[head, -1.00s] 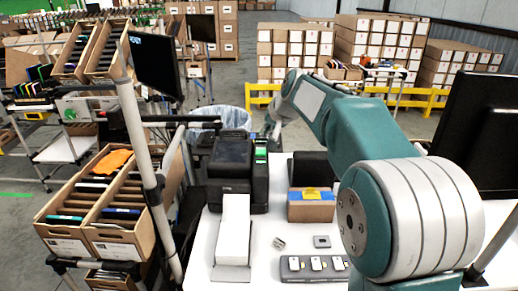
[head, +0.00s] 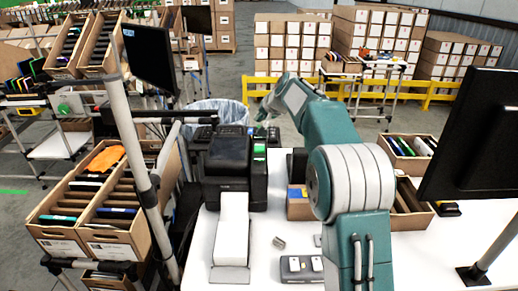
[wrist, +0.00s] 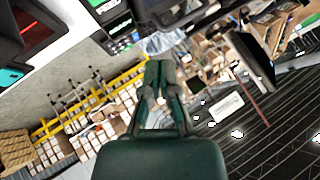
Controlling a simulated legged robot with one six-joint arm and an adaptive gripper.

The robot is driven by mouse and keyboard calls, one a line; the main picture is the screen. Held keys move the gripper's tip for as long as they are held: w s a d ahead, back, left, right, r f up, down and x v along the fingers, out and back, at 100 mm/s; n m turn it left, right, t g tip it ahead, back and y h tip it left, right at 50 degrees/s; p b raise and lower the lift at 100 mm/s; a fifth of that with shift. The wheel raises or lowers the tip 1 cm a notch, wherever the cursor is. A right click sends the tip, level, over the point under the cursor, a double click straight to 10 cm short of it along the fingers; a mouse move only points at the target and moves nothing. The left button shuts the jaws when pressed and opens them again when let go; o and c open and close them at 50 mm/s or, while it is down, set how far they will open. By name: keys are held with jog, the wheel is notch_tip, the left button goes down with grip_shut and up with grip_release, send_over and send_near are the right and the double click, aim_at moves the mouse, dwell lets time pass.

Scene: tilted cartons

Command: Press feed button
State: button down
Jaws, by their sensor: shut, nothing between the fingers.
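A black label printer (head: 228,165) stands on the white table, with a white strip of labels (head: 232,235) in front. A green panel (head: 259,150) shows on its right side; the feed button itself is too small to make out. The wrist view has a dark device with a green-lit panel (wrist: 122,45) at its top. My gripper (wrist: 158,92) is shut and empty in the wrist view, its fingers apart from that panel. In the head view the end of my arm (head: 266,112) is small, beyond the printer's back right, and partly hidden.
Tilted cartons (head: 120,215) stand left; more cartons (head: 408,155) stand right. Monitors (head: 475,135) and a pole flank the table. A bin with a clear bag (head: 218,112) is behind.

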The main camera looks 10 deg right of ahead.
aim_at(260, 149)
jog(key=shift+f, duration=4.15)
jog(key=shift+f, duration=0.1)
jog(key=shift+f, duration=0.2)
